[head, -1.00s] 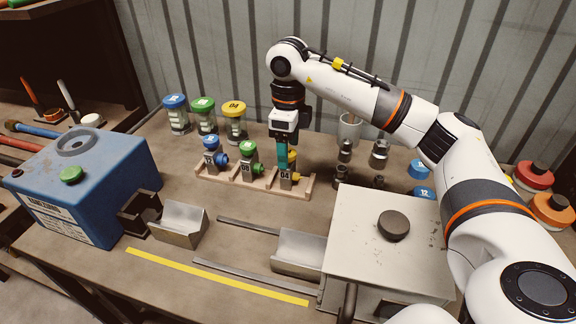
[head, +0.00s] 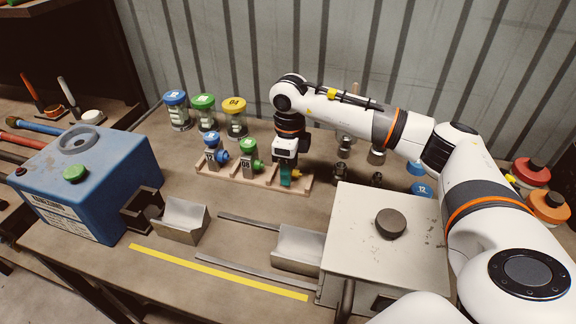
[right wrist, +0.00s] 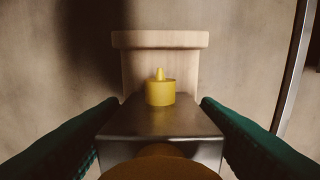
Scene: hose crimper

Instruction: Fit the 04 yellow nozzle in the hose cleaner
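The 04 yellow nozzle (head: 297,174), a metal block with yellow fittings, sits in the right slot of the wooden rack (head: 240,181). My right gripper (head: 290,182) points down over it and hides most of it. In the right wrist view, the green fingers (right wrist: 160,125) stand on both sides of the nozzle's metal body (right wrist: 160,120), open, with narrow gaps. A yellow tip (right wrist: 160,90) shows beyond the body. No label names the hose cleaner; the blue machine (head: 95,185) with a round collar on top may be it. My left gripper is out of view.
Blue (head: 216,152) and green (head: 248,158) nozzles stand in the same rack. Lidded jars, including a yellow-lidded 04 jar (head: 235,118), stand behind it. A grey box (head: 350,235) with a dark knob is at right. Metal trays (head: 181,222) and a yellow strip (head: 215,272) lie in front.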

